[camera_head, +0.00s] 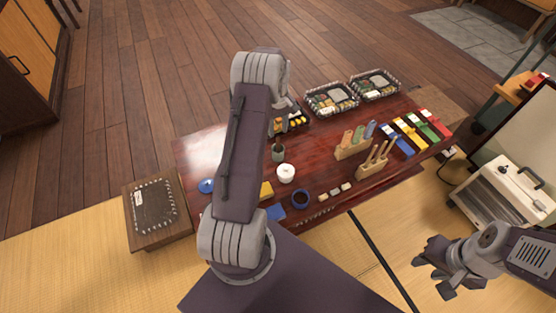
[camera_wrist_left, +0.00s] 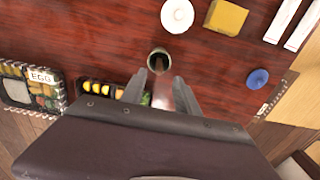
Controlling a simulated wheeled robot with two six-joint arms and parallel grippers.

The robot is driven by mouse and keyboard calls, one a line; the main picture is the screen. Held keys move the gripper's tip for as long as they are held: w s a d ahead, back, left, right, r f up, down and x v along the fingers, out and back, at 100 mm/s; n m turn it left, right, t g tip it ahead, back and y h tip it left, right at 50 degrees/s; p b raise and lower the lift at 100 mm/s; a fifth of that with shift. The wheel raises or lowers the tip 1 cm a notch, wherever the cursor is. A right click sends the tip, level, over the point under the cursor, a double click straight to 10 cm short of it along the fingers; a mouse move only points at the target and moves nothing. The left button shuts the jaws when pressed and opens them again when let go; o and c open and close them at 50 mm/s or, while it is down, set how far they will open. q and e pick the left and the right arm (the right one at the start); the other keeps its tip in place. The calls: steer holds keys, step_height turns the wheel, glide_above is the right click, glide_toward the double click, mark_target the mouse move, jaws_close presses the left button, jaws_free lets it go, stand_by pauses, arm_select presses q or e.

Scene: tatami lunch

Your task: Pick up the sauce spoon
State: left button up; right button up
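A small dark green cup (camera_head: 278,154) stands on the red-brown table, just right of my left arm in the head view. In the left wrist view the cup (camera_wrist_left: 159,54) is seen from above, with a thin brown handle (camera_wrist_left: 162,66) in it, which looks like the sauce spoon; its bowl is hidden. My left gripper (camera_wrist_left: 166,88) is open and empty, its two fingers pointing toward the cup. My right gripper (camera_head: 434,268) is open and empty over the tatami, right of the table.
Bento trays (camera_head: 332,98) line the far side. Wooden holders (camera_head: 353,148) and coloured packets (camera_head: 396,140) fill the right.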

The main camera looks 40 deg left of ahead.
mark_target(278, 138)
arm_select(q)
step_height(278, 138, down, 3)
steer(key=shift+f+b, duration=0.15)
steer(key=shift+b, duration=0.8)
steer(key=shift+f, duration=0.35)
step_height(278, 138, down, 5)
steer(key=b, duration=0.4)
steer(key=shift+w+a+f, duration=0.1)
steer(key=shift+w, duration=0.05)
jaws_close()
